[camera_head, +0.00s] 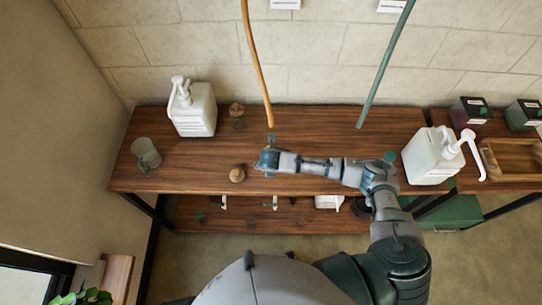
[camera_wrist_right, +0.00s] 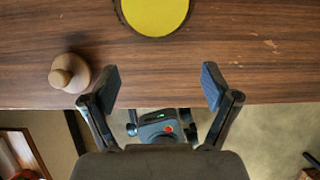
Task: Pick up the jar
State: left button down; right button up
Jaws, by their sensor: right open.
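A small dark glass jar with a wooden top (camera_head: 238,116) stands at the back of the wooden table, right of a white pump bucket (camera_head: 194,112). A clear open glass vessel (camera_head: 146,154) stands at the table's left. A round wooden lid-like piece with a knob (camera_head: 237,175) lies near the front edge; it also shows in the right wrist view (camera_wrist_right: 70,72). My right gripper (camera_head: 268,150) is over the table, right of that piece. In the right wrist view its fingers (camera_wrist_right: 163,88) are apart, with nothing held between them. My left gripper is not seen.
Another white pump bucket (camera_head: 431,156) stands at the right, beside a wooden tray (camera_head: 510,158). An orange pole (camera_head: 256,62) and a green pole (camera_head: 386,62) come down at the back. A yellow disc (camera_wrist_right: 155,14) with a dark rim lies ahead in the wrist view.

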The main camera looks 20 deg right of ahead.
jog(key=w, duration=0.2)
jog(key=shift+w, duration=0.4)
jog(key=w, duration=0.1)
jog(key=w+d, duration=0.1)
jog(key=w, duration=0.1)
jog(key=w+d, duration=0.1)
jog(key=shift+w+d+f, duration=0.1)
jog(key=shift+w+f, duration=0.05)
jog(key=shift+w, duration=0.1)
jog(key=shift+w+d+f, duration=0.15)
jog(key=shift+f, duration=0.3)
jog(key=shift+a, duration=0.2)
jog(key=shift+c, duration=0.3)
jog(key=shift+a, duration=0.1)
jog(key=c, duration=0.4)
jog(key=shift+a, duration=0.1)
grip_shut()
jog(key=shift+r, duration=0.1)
